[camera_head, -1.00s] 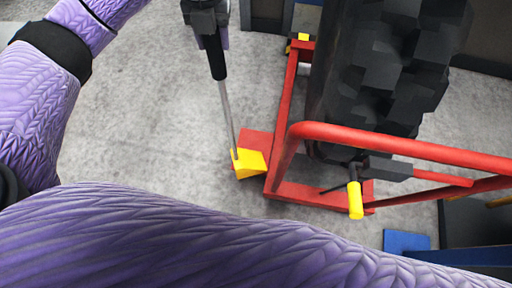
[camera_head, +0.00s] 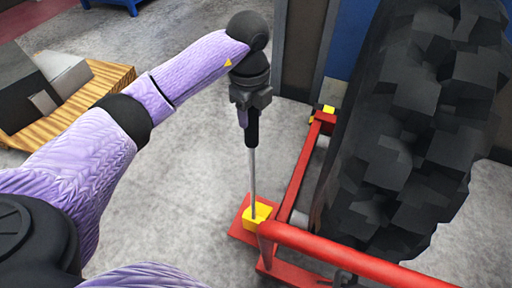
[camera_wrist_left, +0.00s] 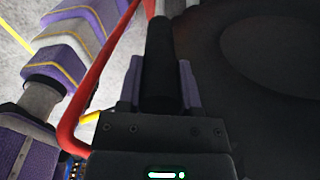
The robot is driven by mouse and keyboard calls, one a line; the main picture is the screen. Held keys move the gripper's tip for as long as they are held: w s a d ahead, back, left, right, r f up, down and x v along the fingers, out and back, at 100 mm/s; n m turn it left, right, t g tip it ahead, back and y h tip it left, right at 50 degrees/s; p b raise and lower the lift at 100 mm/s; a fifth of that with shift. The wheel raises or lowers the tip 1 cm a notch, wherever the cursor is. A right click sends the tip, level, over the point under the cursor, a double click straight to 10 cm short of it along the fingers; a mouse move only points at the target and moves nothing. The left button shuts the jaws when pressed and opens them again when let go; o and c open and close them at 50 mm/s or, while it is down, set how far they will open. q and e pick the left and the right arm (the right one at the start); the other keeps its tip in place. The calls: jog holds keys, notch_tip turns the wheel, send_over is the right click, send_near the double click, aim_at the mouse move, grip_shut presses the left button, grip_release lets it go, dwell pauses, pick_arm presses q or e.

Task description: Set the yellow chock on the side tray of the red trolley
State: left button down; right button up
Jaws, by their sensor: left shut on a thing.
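The yellow chock (camera_head: 257,214) hangs on a thin metal rod with a black handle (camera_head: 252,132). My left gripper (camera_head: 250,108) is shut on this handle, with the rod pointing down. In the left wrist view the handle (camera_wrist_left: 159,65) shows between the purple fingers. The side tray (camera_head: 240,231) is a small red plate on the left of the red trolley (camera_head: 302,178). The chock appears over the tray, beside the trolley's rail. I cannot tell whether it touches the plate. My right gripper is not in view.
A large black tyre (camera_head: 415,130) stands in the trolley, right of the chock. A red handle bar (camera_head: 335,255) crosses in front. A wooden pallet (camera_head: 100,88) with grey pieces lies at the left. The grey floor between is clear.

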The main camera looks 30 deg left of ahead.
aim_at(251, 143)
pick_arm(q)
notch_tip(251, 143, down, 9)
jog(key=b, duration=0.3)
jog(key=shift+f, duration=0.3)
jog(key=shift+r, duration=0.1)
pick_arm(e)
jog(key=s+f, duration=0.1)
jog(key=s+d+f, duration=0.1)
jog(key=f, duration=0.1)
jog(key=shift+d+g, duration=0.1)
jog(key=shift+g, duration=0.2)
pick_arm(q)
jog(key=c, duration=0.7)
grip_release()
jog(key=shift+f, duration=0.2)
jog(key=o, duration=0.4)
jog(key=shift+s, duration=0.1)
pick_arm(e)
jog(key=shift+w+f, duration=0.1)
pick_arm(q)
jog(key=shift+r, duration=0.1)
